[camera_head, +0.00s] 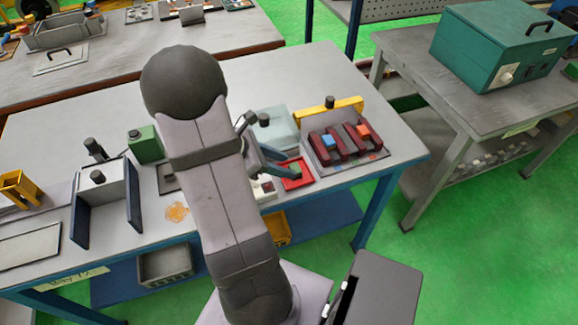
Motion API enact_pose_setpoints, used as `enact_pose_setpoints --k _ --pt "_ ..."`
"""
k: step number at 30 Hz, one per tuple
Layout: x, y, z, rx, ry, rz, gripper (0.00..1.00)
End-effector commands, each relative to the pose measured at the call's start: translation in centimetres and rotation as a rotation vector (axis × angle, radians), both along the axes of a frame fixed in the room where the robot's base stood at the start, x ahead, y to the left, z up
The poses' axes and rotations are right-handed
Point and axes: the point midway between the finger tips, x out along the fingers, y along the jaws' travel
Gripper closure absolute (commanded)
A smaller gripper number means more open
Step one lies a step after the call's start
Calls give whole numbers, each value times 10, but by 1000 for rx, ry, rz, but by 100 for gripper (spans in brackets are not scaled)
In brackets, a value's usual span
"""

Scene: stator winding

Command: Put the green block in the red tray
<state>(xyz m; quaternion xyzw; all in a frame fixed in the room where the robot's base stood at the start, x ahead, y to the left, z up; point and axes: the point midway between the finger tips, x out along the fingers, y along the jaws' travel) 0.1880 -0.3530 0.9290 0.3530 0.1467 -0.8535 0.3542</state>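The red tray (305,180) is a small shallow tray on the table, right of my arm and left of the rack. A small green patch, apparently the green block (294,170), shows at the tray's inner area, just by the fingers. My gripper (279,164) reaches over the tray's left edge from behind my arm. Its blue-grey fingers are partly seen. Whether they touch or hold the block is too small to tell.
A rack with dark red bars (346,142) and a yellow top bar (325,111) stands right of the tray. A pale box (280,125) stands behind it. A green box (146,143) and a blue-sided fixture (104,200) stand left of my arm.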

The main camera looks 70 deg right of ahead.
Motion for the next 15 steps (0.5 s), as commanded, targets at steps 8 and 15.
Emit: enact_pose_setpoints --k 8,15 --pt "27 25 36 -3 -4 4 60" --pt "40 39 55 -1 -1 3 60"
